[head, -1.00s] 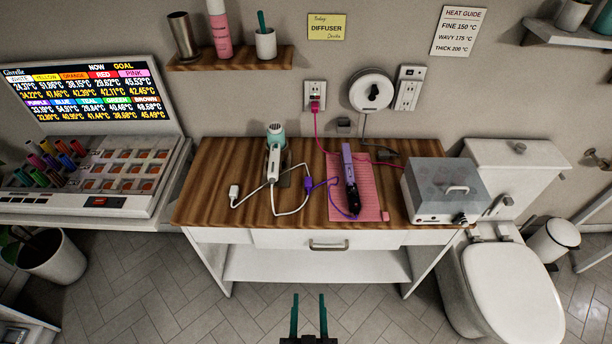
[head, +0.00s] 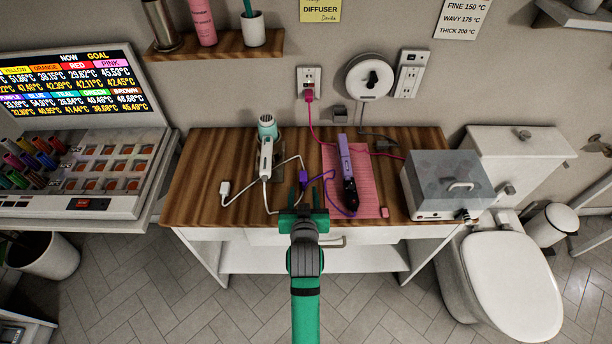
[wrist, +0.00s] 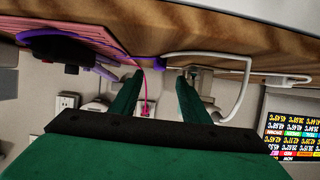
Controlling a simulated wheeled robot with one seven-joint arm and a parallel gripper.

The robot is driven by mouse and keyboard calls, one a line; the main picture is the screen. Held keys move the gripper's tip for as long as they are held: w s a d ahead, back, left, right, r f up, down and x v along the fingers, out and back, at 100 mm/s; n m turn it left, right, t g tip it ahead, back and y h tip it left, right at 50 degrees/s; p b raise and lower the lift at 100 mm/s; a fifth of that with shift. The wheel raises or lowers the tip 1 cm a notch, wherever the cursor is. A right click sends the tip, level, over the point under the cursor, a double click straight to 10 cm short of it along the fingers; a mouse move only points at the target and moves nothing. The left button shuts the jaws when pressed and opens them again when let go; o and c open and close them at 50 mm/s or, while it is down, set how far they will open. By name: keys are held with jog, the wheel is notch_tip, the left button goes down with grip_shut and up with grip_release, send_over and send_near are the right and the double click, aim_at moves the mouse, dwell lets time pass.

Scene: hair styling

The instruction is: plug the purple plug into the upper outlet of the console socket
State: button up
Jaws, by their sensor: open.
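The purple plug (head: 303,179) lies on the wooden console table, left of the pink mat, with its purple cord running right to the purple straightener (head: 346,165). My gripper (head: 304,195) is open and empty at the table's front edge, its fingers pointing toward the plug. In the wrist view my gripper (wrist: 160,78) has its two green fingers apart, and the purple cord (wrist: 115,60) shows along the tabletop. The white wall socket (head: 310,75) above the table has a pink plug (head: 309,95) in its lower outlet; its upper outlet looks empty.
A clear-lidded box (head: 445,187) stands at the table's right. Another socket (head: 410,75) is on the wall right of a round cord reel (head: 369,78).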

aim_at(303, 179)
jog(key=shift+a+x, duration=0.25)
jog(key=shift+x, duration=0.8)
jog(key=shift+w+a+f, duration=0.2)
jog(key=shift+w+a, duration=0.05)
jog(key=shift+w, duration=0.1)
jog(key=shift+d+x, duration=0.2)
jog(key=shift+x, duration=0.65)
jog(key=shift+d+x, duration=0.15)
jog(key=shift+x, duration=0.7)
jog(key=shift+d+x, duration=0.2)
jog(key=shift+x, duration=0.65)
jog(key=shift+w+r, duration=0.1)
jog(key=shift+r, duration=0.1)
grip_shut()
